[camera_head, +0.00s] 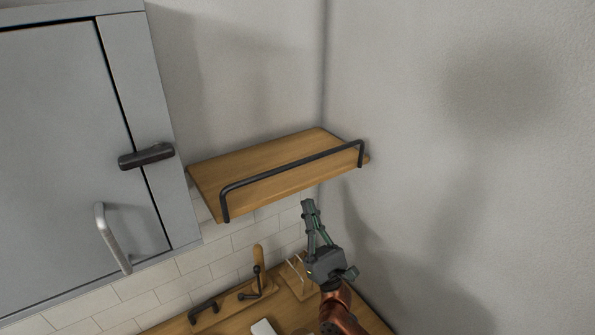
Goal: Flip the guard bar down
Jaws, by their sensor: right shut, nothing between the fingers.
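The guard bar (292,163) is a dark bent rod along the front edge of a wooden wall shelf (255,162). It stands upright above the shelf board, with its two ends down at the board's front edge. My right gripper (308,206) is below the shelf's right part, apart from the bar. It points up and its green fingers are together, with nothing held. My left gripper is not in view.
A grey cabinet (60,150) with a dark latch (146,156) and a light handle (112,238) is on the left. A wooden counter (235,322) below carries hooks and a wooden-handled tool (258,262). A bare wall (480,130) closes off the right. The shelf top is empty.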

